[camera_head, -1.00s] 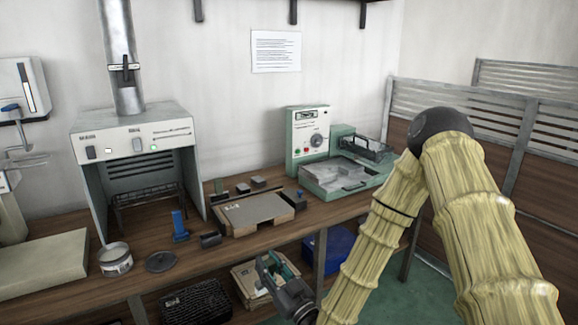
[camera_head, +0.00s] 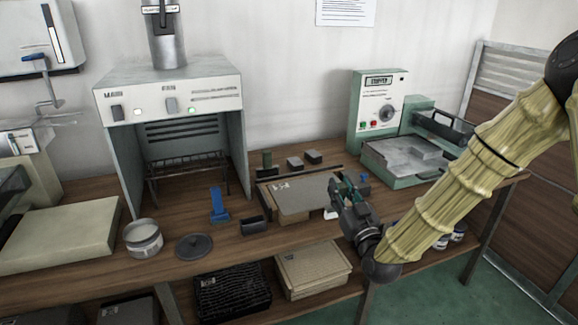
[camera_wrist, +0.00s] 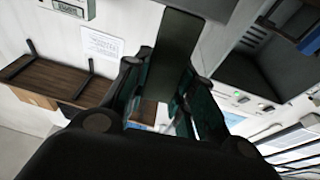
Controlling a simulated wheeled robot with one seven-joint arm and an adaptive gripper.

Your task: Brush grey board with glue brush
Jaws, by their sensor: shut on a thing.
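The grey board (camera_head: 305,198) lies flat on the bench, with a small label at its left end. My gripper (camera_head: 343,187) is above the board's right part and hides some of it. In the wrist view my gripper (camera_wrist: 162,85) is shut on a dark, flat, handle-like piece, apparently the glue brush (camera_wrist: 172,45). A small pale patch below the fingers in the head view may be its bristles; I cannot tell whether it touches the board. The open glue pot (camera_head: 143,240) stands at the left with pale contents, its dark lid (camera_head: 194,246) beside it.
A blue stand (camera_head: 218,207) and a dark block (camera_head: 252,225) stand left of the board. Small blocks (camera_head: 295,163) lie behind it. The fume hood (camera_head: 175,110) is behind left, the green machine (camera_head: 395,150) behind right. A cardboard box (camera_head: 312,272) sits on the lower shelf.

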